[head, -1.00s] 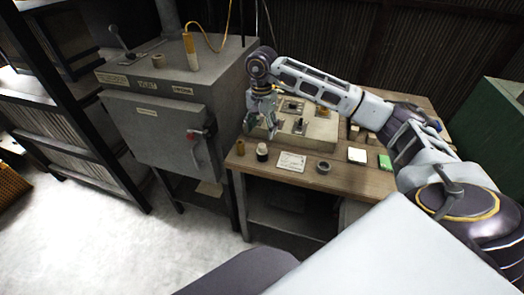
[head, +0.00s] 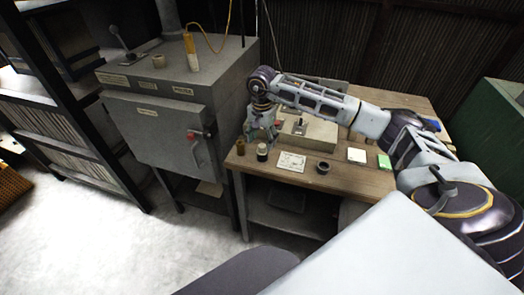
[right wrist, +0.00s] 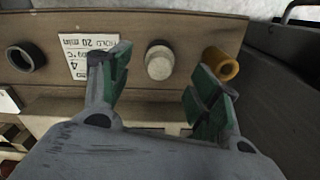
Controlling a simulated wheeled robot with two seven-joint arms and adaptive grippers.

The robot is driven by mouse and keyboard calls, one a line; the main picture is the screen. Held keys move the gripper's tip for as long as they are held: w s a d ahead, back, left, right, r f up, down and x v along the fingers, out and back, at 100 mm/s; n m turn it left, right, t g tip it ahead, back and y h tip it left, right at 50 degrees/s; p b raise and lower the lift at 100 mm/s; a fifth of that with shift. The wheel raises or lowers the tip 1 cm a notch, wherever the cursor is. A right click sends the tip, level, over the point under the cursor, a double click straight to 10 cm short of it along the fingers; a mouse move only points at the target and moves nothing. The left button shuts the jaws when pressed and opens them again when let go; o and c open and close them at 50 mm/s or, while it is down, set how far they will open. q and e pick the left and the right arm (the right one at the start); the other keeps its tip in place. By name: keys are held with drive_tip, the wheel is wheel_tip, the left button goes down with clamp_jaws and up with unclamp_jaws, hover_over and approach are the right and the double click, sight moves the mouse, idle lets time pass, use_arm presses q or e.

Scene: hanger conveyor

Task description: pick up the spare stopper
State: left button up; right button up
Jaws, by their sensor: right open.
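A short round piece with a pale top and dark side (head: 262,152), which looks like the spare stopper, stands upright near the front left of the wooden bench (head: 345,180). In the right wrist view its pale top (right wrist: 159,62) lies between the green fingertips in the picture, a little beyond them. My right gripper (head: 262,132) is open and empty, pointing down just above and behind it; it also shows in the right wrist view (right wrist: 160,82). I see no contact. My left gripper is out of view.
A hollow yellow-brown cylinder (right wrist: 220,64) stands close beside one finger. A printed card (head: 291,162) and a dark ring (head: 323,167) lie to the right. A grey block with fittings (head: 318,134) is behind. A grey oven cabinet (head: 160,130) stands left of the bench.

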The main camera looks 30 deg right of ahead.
sight(262, 145)
wheel_tip(262, 145, down, 3)
drive_tip(key=shift+f, duration=0.45)
drive_tip(key=shift+c, duration=0.5)
drive_tip(key=c, duration=0.9)
drive_tip(key=shift+r, duration=0.15)
drive_tip(key=shift+c, duration=0.3)
drive_tip(key=shift+r, duration=0.55)
wheel_tip(262, 145, up, 8)
drive_tip(key=shift+f, duration=0.15)
drive_tip(key=shift+r, duration=0.5)
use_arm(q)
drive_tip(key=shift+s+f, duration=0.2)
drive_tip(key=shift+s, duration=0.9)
